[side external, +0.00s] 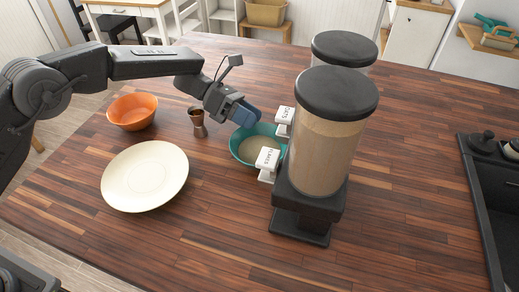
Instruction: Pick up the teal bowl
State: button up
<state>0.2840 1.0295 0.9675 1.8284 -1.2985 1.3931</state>
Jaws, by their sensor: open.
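The teal bowl (237,152) sits on the wooden counter, close to the left side of a cereal dispenser, and its inside looks beige. The dispenser's white spout blocks hide part of its right side. My gripper (247,118) is at the bowl's far rim, its blue end angled down to the right. It overlaps the rim in this view, and I cannot tell whether it touches. The gripper is open, with nothing seen between its fingers; the fingertips are small and partly hidden.
The two-canister dispenser (328,130) with black lids stands tall right of the bowl. A copper jigger (198,122), an orange bowl (132,112) and a cream plate (145,176) lie to the left. A black sink (490,205) is at the far right. The front counter is clear.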

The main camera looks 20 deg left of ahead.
jog(key=x, duration=0.3)
grip_shut()
dwell(0.3)
